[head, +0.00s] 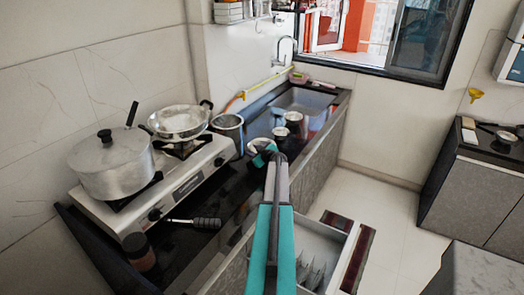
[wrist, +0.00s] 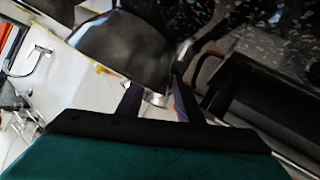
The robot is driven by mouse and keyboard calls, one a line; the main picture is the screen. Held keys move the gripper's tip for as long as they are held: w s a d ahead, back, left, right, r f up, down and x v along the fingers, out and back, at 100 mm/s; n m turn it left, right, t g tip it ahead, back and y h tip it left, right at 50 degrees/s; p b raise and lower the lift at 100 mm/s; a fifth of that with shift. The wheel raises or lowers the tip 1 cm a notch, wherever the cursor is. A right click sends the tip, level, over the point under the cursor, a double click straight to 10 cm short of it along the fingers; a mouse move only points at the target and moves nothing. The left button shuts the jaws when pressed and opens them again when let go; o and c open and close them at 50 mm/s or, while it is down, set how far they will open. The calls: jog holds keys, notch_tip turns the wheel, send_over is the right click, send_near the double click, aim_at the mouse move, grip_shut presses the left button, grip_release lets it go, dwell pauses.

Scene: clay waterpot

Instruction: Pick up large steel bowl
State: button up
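A steel bowl (head: 253,145), seemingly the largest of the loose bowls, sits on the dark counter right of the stove in the head view. My teal and dark gripper (head: 268,154) reaches in from below, its end beside this bowl and hiding part of it. I cannot tell whether they touch. In the wrist view my gripper (wrist: 156,100) has its two dark fingers apart. A small bright metal piece (wrist: 156,98) shows between them, seemingly beyond the tips; I cannot tell which thing it belongs to. Nothing is visibly held.
Smaller steel bowls (head: 281,133) (head: 293,117) stand near the sink (head: 305,101). A steel pot (head: 229,127) stands left of the gripper. The stove (head: 195,163) carries a lidded cooker (head: 112,168) and a handled pan (head: 179,121). An open drawer (head: 318,238) juts out below.

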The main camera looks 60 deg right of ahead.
jog(key=shift+w+d+f, duration=0.1)
jog(key=shift+w, duration=0.05)
jog(key=shift+c, duration=0.2)
dwell(0.3)
grip_shut()
